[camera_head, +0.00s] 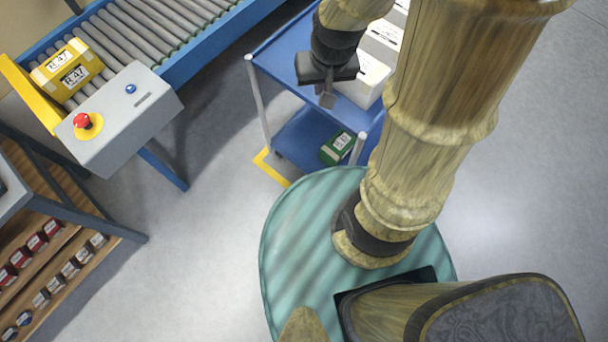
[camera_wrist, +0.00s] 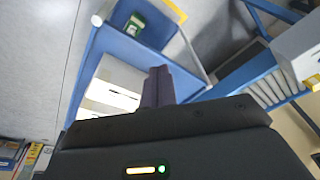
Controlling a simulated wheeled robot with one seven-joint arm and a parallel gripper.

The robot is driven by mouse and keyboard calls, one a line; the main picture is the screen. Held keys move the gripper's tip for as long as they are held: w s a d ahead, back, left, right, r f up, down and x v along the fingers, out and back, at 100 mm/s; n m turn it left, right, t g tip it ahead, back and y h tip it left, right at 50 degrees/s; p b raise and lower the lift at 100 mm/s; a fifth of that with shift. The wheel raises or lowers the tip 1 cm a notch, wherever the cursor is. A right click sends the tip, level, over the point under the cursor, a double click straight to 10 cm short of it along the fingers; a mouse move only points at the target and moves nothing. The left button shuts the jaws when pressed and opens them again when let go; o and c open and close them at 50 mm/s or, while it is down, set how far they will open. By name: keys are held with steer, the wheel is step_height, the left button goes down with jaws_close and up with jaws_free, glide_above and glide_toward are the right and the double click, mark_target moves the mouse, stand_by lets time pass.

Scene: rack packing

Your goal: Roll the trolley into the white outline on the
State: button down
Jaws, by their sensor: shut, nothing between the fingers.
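The blue trolley (camera_head: 290,42) stands in the upper middle of the head view, with two shelves and pale grey posts. White boxes (camera_head: 372,76) sit on its top shelf and a green box (camera_head: 338,147) on its lower shelf. My arm hides its right part. It also shows in the wrist view (camera_wrist: 128,48). My gripper (camera_head: 327,100) is shut and empty, over the trolley's top shelf near the white boxes. I cannot tell if it touches anything. A yellow floor line (camera_head: 268,168) forms a corner at the trolley's near left foot. No white outline shows.
A roller conveyor (camera_head: 150,30) with a yellow box (camera_head: 66,68) and a grey control box with a red button (camera_head: 82,120) stands at the upper left. A shelf rack of small boxes (camera_head: 50,262) is at the lower left. The floor between is clear.

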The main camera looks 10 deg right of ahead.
steer(key=w+a+f+m+b, duration=0.1)
steer(key=w+f+m+b, duration=0.1)
steer(key=f+b, duration=1.1)
steer(key=w+a+f+m+g+b, duration=0.1)
steer(key=w+f+m+b, duration=0.2)
steer(key=f+b, duration=1.1)
steer(key=w+a+f+m+g+b, duration=0.1)
steer(key=f+b, duration=1.2)
steer(key=f, duration=2.8)
steer(key=w+m, duration=0.2)
steer(key=m, duration=0.1)
steer(key=shift+a+m+b, duration=0.4)
steer(key=w+d+f+b, duration=0.2)
steer(key=d+f+b, duration=0.1)
steer(key=f+b, duration=0.5)
steer(key=shift+f, duration=0.95)
steer(key=shift+w+d, duration=0.1)
steer(key=shift+w, duration=0.1)
